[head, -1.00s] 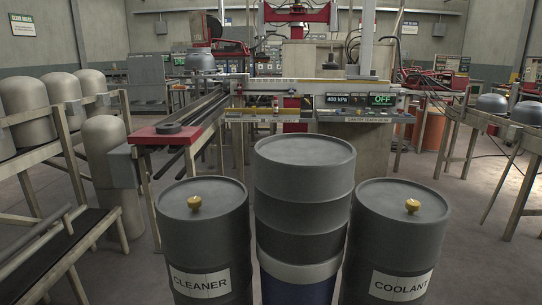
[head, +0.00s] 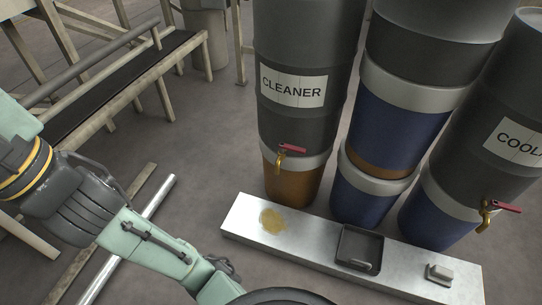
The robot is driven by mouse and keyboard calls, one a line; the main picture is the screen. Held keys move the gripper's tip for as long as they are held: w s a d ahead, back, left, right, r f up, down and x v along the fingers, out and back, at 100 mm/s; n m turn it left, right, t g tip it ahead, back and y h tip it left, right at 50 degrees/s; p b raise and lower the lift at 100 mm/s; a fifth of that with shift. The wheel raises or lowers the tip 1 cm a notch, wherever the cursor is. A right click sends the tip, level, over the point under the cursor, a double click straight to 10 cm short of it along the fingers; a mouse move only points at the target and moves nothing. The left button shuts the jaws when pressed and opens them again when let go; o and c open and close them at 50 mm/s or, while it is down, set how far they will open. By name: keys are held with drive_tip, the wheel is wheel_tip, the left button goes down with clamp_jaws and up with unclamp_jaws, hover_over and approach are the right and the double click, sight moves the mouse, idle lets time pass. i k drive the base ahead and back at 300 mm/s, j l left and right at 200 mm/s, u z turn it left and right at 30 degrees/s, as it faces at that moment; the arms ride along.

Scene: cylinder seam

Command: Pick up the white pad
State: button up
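A small pale grey-white block (head: 440,272) lies near the right end of a low metal bench (head: 310,256) and may be the white pad. It is too small to make out well. A black shallow tray (head: 359,248) stands on the bench to its left, with a small dark item at its front edge. My pale green arm (head: 160,245) crosses the lower left, apart from the bench. I cannot make out my gripper's fingers in the head view.
A yellowish-brown spill (head: 272,220) marks the bench's left end. Behind it stand the CLEANER drum (head: 300,120) with a brass tap (head: 280,160), a middle drum (head: 400,120), and the coolant drum (head: 470,150) with another tap (head: 487,210). A metal bar (head: 130,240) lies on the floor.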

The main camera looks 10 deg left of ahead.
sight(439, 274)
drive_tip(key=z, duration=1.5)
drive_tip(key=u, duration=0.9)
drive_tip(key=k+l+u, duration=0.25)
drive_tip(key=k+j+z, duration=0.1)
drive_tip(key=z, duration=0.85)
drive_tip(key=i+l+z, duration=0.2)
drive_tip(key=i, duration=0.45)
drive_tip(key=j, duration=0.1)
